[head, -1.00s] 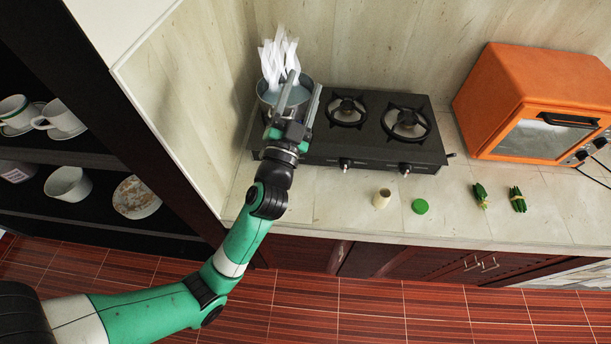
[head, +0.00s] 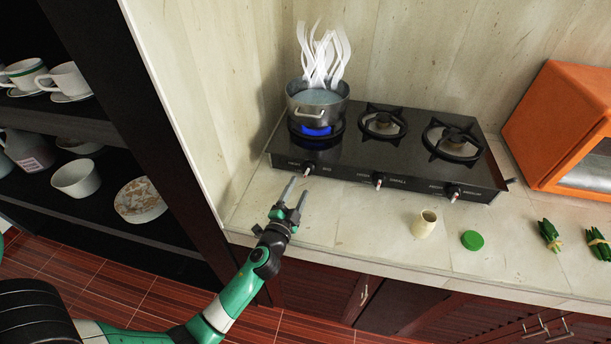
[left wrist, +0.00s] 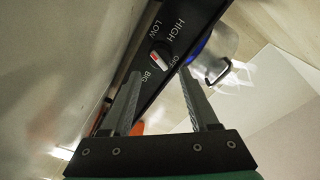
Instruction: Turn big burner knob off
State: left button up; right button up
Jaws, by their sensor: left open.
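The big burner knob (head: 307,169) is on the stove's front panel at the left end, below the pot. In the left wrist view the knob (left wrist: 160,56) shows a red and white mark, with HIGH, LOW, OFF and BIG printed around it. A blue flame (head: 316,130) burns under the steaming metal pot (head: 322,105). My left gripper (head: 295,190) is open and empty, just in front of the panel and a little below the knob. In the left wrist view its two fingers (left wrist: 158,92) point toward the knob, apart from it. My right gripper is not in view.
Two other knobs (head: 379,181) (head: 453,193) sit farther right on the black stove (head: 335,166). A small cream cup (head: 424,224), a green lid (head: 472,240) and green bundles (head: 550,235) lie on the counter. An orange oven (head: 560,110) stands at right.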

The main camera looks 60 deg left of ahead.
aim_at(306, 174)
pick_arm(q)
jog(key=b+x, duration=0.1)
jog(key=x, duration=0.6)
grip_shut()
